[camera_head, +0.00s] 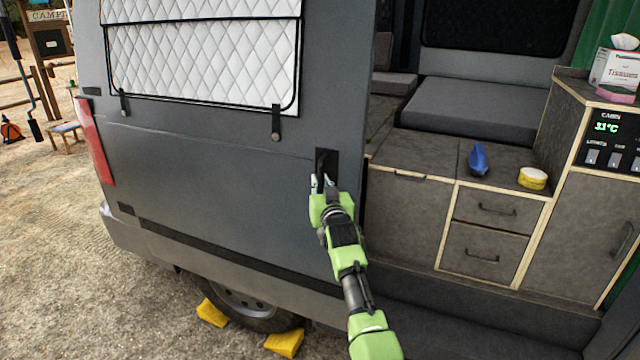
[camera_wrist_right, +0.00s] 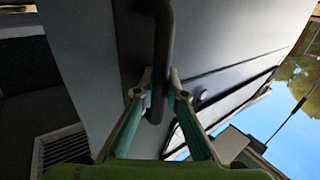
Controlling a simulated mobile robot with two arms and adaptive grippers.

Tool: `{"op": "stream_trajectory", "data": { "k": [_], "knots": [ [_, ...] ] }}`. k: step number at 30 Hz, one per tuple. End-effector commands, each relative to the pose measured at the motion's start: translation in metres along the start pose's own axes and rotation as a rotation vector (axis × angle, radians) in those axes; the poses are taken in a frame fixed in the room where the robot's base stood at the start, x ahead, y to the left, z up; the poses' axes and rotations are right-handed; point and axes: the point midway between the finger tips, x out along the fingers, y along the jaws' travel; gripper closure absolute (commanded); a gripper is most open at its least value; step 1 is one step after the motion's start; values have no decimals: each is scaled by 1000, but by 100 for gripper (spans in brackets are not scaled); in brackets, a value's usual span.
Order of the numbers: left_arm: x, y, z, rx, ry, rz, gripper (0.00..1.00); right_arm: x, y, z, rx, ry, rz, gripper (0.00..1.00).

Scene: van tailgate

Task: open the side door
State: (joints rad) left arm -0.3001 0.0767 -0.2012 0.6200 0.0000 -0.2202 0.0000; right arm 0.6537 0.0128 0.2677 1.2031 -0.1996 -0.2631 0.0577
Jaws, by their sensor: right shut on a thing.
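The van's grey side door (camera_head: 220,165) stands slid to the left in the head view, with the cabin open to its right. Its dark handle (camera_head: 325,163) sits near the door's right edge. My right gripper (camera_head: 319,184) is at this handle. In the right wrist view the two green-and-grey fingers (camera_wrist_right: 161,92) are shut on the lower part of the dark bar handle (camera_wrist_right: 162,45). The head view hides much of the grip behind the gripper. My left gripper is not in view.
Inside the opening are a cabinet with drawers (camera_head: 495,208), a grey cushion (camera_head: 475,110), a blue object (camera_head: 478,159) and a yellow-and-white round container (camera_head: 533,178). A tissue box (camera_head: 617,72) stands at the right. Yellow chocks (camera_head: 285,343) lie by the wheel. Open gravel is at left.

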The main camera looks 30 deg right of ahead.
Motion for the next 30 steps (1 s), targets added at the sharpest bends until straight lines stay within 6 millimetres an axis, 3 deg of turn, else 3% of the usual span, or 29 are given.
{"op": "stream_trajectory", "data": {
  "k": [1,6,7,23,30],
  "knots": [
    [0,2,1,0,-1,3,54,-2,-4,13,2,-24,-5,100],
    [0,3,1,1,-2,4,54,-2,-4,13,2,-23,-5,100],
    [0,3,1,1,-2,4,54,-2,-4,13,2,-23,-5,81],
    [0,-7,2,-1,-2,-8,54,-1,0,4,0,-7,0,81],
    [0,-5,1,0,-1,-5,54,-18,0,4,-1,-5,0,81]
  ]
}}
